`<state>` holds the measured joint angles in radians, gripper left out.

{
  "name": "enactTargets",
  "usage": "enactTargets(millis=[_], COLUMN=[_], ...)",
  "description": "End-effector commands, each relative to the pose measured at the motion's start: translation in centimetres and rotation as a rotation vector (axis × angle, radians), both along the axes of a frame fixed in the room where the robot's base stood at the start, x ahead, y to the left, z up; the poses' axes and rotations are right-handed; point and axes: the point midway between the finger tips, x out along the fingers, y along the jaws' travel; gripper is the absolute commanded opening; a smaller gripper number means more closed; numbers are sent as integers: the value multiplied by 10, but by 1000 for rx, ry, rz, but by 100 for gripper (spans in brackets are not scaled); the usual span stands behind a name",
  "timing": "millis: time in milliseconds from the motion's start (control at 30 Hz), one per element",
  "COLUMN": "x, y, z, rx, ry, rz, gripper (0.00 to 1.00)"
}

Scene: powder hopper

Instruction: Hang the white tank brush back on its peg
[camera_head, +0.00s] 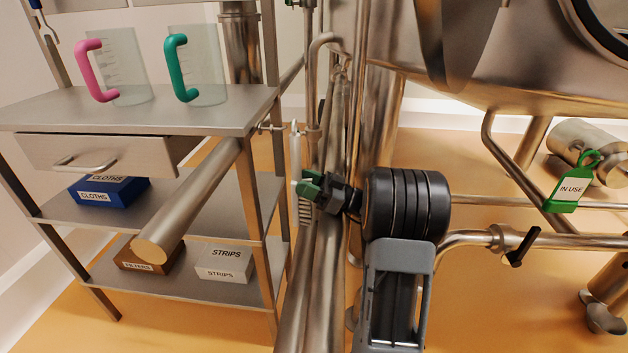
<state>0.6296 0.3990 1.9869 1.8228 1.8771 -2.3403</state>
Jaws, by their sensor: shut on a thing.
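The white tank brush (296,153) is upright in the middle of the picture, its pale handle up and its bristles (305,212) down. My gripper (308,187) has green fingertips and is shut on the brush at about mid-length, coming from the right. The fingers hide part of the brush. A short metal stub (270,128) sticks out at the shelf post, just left of the handle's upper end. I cannot tell whether it is the peg, or whether the brush touches it.
A steel shelf unit (235,102) stands left, with pink-handled (92,72) and green-handled (178,70) jugs on top. Labelled boxes sit below. Vertical pipes (338,120) stand close behind my gripper. A tank (520,70), lower pipework and a green "IN USE" tag (570,188) are right.

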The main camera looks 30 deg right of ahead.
Motion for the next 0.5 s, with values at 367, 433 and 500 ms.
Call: enactTargets(millis=[367,433,500], x=[13,15,17], y=[21,23,25], z=[0,-6,-8], rx=[1,0,0], ry=[2,0,-1], rz=[2,1,2], gripper=[19,19,19])
